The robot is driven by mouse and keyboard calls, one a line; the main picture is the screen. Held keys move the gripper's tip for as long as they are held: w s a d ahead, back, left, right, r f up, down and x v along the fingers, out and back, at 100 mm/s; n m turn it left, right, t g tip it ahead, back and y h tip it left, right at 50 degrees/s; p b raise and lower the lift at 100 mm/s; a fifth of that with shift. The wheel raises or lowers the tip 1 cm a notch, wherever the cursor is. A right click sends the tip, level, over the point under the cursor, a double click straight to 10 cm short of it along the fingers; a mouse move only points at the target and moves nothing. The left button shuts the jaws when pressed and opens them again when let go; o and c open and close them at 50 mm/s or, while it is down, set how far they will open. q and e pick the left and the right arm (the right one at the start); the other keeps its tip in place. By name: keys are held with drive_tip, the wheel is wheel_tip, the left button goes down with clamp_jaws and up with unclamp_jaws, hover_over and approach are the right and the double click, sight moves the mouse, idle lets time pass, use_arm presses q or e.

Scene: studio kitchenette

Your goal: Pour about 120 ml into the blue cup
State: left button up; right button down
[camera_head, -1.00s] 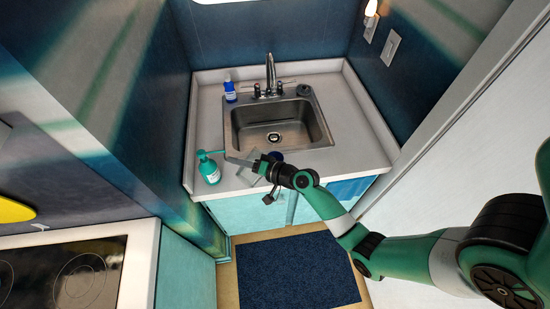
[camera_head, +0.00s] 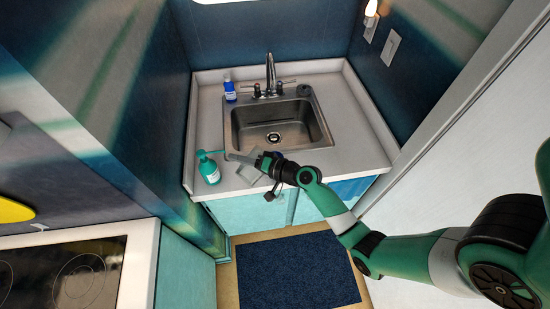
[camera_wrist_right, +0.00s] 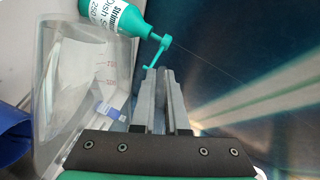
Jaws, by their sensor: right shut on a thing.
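A clear jug with red measuring marks (camera_wrist_right: 85,80) fills the left of the right wrist view, beside my fingers. In the head view the jug (camera_head: 247,174) is a faint pale shape at the counter's front edge. My right gripper (camera_wrist_right: 163,75) is shut on the jug; the exact grip is hard to see. In the head view the right gripper (camera_head: 232,157) reaches left over the counter front. A blue cup (camera_head: 279,154) is mostly hidden behind it. A blue surface, probably this cup (camera_wrist_right: 12,130), shows at the wrist view's left edge. Any liquid is unclear. My left gripper is out of view.
A teal dish soap bottle with a pump (camera_head: 209,170) stands close to my right fingertips. A blue bottle (camera_head: 230,91) stands behind, left of the steel sink (camera_head: 278,137). The counter (camera_head: 360,149) is clear to the right of the sink.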

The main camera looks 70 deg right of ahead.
sight(238, 174)
drive_tip(key=shift+r, duration=0.1)
drive_tip(key=a+f+n, duration=0.1)
drive_tip(key=a+f+n+g+h+p, duration=0.1)
drive_tip(key=f, duration=0.1)
drive_tip(key=w+f+n, duration=0.1)
drive_tip(key=f, duration=0.1)
drive_tip(key=shift+a+f+n+g+h, duration=0.25)
drive_tip(key=shift+a+n+g+h, duration=0.05)
drive_tip(key=shift+a+h, duration=0.1)
drive_tip(key=shift+d, duration=0.15)
drive_tip(key=shift+f+n+p, duration=0.3)
drive_tip(key=shift+f, duration=0.05)
drive_tip(key=shift+w+f, duration=0.1)
drive_tip(key=shift+f, duration=0.1)
idle(0.8)
